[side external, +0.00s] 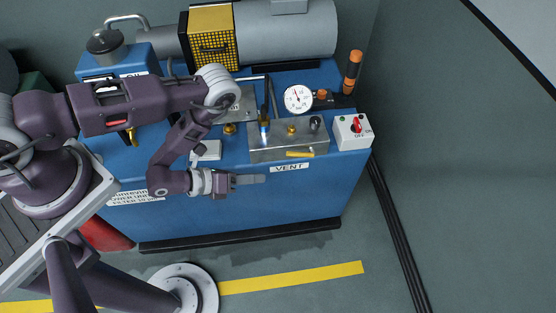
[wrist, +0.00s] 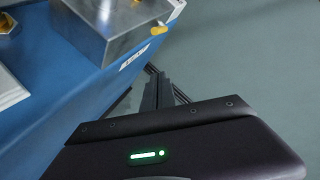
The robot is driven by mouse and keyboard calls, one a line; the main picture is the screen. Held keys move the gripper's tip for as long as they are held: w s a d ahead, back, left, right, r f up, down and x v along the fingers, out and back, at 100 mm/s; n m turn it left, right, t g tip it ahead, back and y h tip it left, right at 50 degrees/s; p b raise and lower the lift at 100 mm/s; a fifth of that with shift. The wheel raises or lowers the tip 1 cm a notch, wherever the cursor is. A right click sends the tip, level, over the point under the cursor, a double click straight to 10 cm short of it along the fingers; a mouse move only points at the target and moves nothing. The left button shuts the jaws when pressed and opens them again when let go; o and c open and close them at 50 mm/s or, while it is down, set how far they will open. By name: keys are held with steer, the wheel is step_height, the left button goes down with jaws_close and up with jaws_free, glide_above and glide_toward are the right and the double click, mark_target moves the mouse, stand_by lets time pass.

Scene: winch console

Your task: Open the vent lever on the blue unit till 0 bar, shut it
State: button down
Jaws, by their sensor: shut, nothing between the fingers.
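The blue unit (side external: 235,205) fills the middle of the side external view. A grey metal block (side external: 262,155) sits on its front top edge, above a white VENT label (side external: 289,167). The yellow vent lever (side external: 300,154) lies along the block's front face, roughly level; its yellow end shows in the wrist view (wrist: 159,30). A round white gauge (side external: 298,98) stands behind the block; its reading is too small to tell. My gripper (side external: 262,179) is shut and empty, in front of the unit, left of the label and apart from the lever. Its dark fingers show in the wrist view (wrist: 160,88).
A white switch box (side external: 352,132) with a red knob is at the unit's right end. An orange-tipped handle (side external: 353,70) rises behind it. An upright lever (side external: 265,128) and brass fittings stand on top. Black cables (side external: 395,225) run along the floor, right.

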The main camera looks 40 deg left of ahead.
mark_target(300, 152)
steer(key=w, duration=0.2)
steer(key=w+d, duration=0.1)
steer(key=w, duration=0.5)
steer(key=shift+w+d+f, duration=0.15)
steer(key=shift+d+f, duration=0.15)
steer(key=shift+d, duration=0.1)
